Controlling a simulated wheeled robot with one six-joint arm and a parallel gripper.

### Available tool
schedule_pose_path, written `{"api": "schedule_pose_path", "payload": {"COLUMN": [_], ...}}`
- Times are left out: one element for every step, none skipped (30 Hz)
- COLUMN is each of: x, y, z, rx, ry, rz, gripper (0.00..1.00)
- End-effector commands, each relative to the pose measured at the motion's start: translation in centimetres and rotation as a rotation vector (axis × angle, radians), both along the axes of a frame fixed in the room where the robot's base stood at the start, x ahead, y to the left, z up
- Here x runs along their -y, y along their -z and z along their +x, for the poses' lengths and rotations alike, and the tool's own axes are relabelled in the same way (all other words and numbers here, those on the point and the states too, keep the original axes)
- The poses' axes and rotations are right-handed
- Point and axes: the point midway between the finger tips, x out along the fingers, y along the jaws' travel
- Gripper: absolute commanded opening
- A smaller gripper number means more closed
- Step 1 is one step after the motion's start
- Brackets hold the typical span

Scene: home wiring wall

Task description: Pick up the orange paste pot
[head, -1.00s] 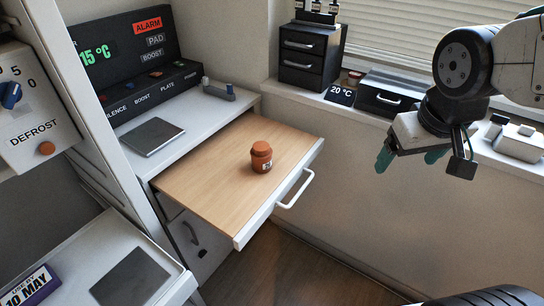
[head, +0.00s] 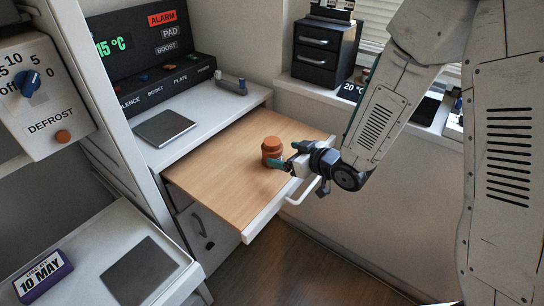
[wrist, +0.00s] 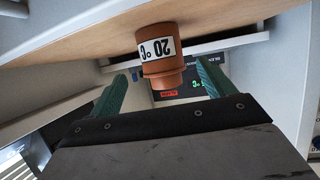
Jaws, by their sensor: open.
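The orange paste pot (head: 271,150) stands upright on the pulled-out wooden board, toward its right side. In the wrist view the pot (wrist: 158,52) appears upside down, with a white "20 °C" label facing the camera and its lid toward me. My gripper (head: 286,158) is low over the board beside the pot, reaching in from the right. In the wrist view the green fingers of my gripper (wrist: 161,88) are spread apart, with the pot between their lines and nothing held. Whether the fingertips reach around the pot is hard to tell.
The wooden board (head: 217,179) has a white front edge and a handle (head: 301,191). A dark pad (head: 164,128) lies on the counter behind. A control panel (head: 160,82) stands at the back. A defrost unit (head: 42,100) is at left. The board's left part is clear.

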Motion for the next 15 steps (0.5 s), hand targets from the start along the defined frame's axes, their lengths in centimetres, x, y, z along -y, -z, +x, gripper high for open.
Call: {"api": "schedule_pose_path", "payload": {"x": [-0.4, -0.6, -0.9, -1.2, -1.4, -1.7, -1.9, -2.1, -2.5, -2.9, -3.2, -3.7, -4.0, -4.3, -4.6], "y": [0.3, 0.4, 0.5, 0.6, 0.8, 0.9, 1.0, 1.1, 1.2, 1.4, 1.5, 1.7, 1.8, 2.0, 2.2], "z": [0.3, 0.5, 0.7, 1.0, 1.2, 1.5, 1.7, 1.9, 2.3, 2.5, 2.8, 3.3, 3.6, 3.9, 4.2], "rx": [0.001, 0.001, 0.001, 0.001, 0.002, 0.001, 0.002, 0.002, 0.003, 0.003, 0.002, 0.002, 0.002, 0.001, 0.001], "ry": [-0.004, -0.004, -0.006, -0.006, -0.006, -0.006, -0.005, -0.004, -0.005, -0.005, -0.006, -0.005, -0.004, -0.004, -0.004], "rz": [0.003, 0.005, 0.004, 0.004, 0.004, 0.004, 0.004, 0.004, 0.004, 0.004, 0.004, 0.003, 0.004, 0.003, 0.003], "gripper": [0.82, 0.82, 0.82, 0.82, 0.82, 0.82, 0.82, 0.82, 0.82, 0.82, 0.82, 0.82, 0.82, 0.82, 0.82]}}
